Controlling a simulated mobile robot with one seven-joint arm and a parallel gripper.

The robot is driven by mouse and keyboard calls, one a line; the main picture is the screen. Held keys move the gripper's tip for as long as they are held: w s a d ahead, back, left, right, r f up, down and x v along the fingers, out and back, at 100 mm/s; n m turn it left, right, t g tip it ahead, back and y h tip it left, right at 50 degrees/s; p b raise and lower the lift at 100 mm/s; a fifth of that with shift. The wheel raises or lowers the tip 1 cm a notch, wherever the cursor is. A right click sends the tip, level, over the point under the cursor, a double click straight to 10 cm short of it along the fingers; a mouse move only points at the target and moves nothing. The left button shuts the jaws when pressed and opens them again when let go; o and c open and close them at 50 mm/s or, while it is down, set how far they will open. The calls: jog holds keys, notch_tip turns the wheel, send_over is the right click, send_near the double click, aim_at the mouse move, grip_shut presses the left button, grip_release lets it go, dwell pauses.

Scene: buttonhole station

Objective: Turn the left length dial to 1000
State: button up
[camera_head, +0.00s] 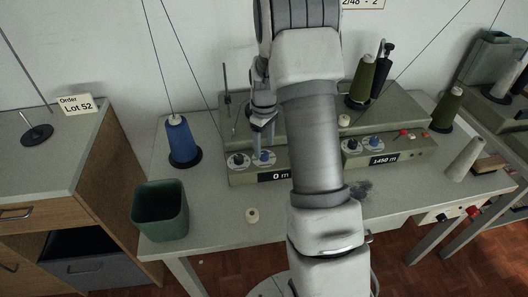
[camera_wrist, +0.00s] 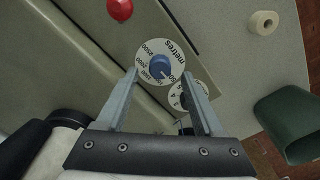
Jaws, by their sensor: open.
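The left length dial (camera_wrist: 162,67) has a blue knob on a white disc marked "metres". In the wrist view the blue knob lies between the fingertips of my open gripper (camera_wrist: 160,75), with a gap on each side. In the head view my gripper (camera_head: 263,132) points down above the left length dial (camera_head: 265,156). The display (camera_head: 275,177) below reads "0 m", its right part hidden by my arm. A neighbouring dial with a black knob (camera_head: 238,160) stands left of it; in the wrist view my finger partly covers this dial.
The right unit has its own dials and a display (camera_head: 384,159) reading "1450 m". A blue thread cone (camera_head: 181,140) and a green bin (camera_head: 160,211) stand to the left. A small pale spool (camera_head: 252,215) lies in front. A red button (camera_wrist: 119,9) shows in the wrist view.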

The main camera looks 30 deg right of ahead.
aim_at(264, 153)
jog(key=shift+f, duration=1.55)
grip_shut()
